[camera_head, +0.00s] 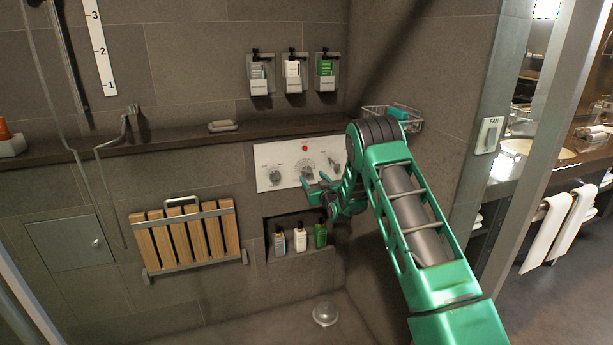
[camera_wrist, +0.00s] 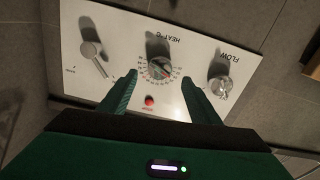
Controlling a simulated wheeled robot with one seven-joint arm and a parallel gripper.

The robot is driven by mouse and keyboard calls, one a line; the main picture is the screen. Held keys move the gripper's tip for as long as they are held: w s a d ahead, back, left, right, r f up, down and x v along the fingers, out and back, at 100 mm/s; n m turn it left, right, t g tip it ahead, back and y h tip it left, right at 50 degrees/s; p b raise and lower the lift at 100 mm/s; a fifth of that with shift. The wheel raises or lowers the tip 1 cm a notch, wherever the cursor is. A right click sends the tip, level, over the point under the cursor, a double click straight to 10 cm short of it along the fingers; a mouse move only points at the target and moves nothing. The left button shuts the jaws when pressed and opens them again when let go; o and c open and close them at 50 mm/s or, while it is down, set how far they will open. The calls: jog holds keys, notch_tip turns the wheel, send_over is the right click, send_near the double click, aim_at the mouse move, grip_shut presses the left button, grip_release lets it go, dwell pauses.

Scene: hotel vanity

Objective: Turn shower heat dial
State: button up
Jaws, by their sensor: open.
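The heat dial (camera_wrist: 160,67) is a round metallic knob with a ring of numbers, under the label HEAT °C. It sits mid-panel on the white shower control panel (camera_head: 275,160), whose picture is upside down in the wrist view. My gripper (camera_wrist: 160,79) is open, with one green finger on each side of the dial's lower part in that view. A gap shows between each finger and the dial; how close they are in depth I cannot tell. In the head view my gripper (camera_head: 316,181) is in front of the panel and the dial (camera_head: 307,172) shows just above the fingertips.
The flow knob (camera_wrist: 221,87), a lever (camera_wrist: 92,50) and a red button (camera_wrist: 150,101) share the panel. A ledge (camera_head: 190,142) runs above it. A niche with several bottles (camera_head: 300,238) lies below. A folded wooden seat (camera_head: 190,232) hangs left.

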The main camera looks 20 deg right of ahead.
aim_at(308, 172)
jog(key=w, duration=0.6)
jog(key=shift+w, duration=0.35)
jog(key=c, duration=1.1)
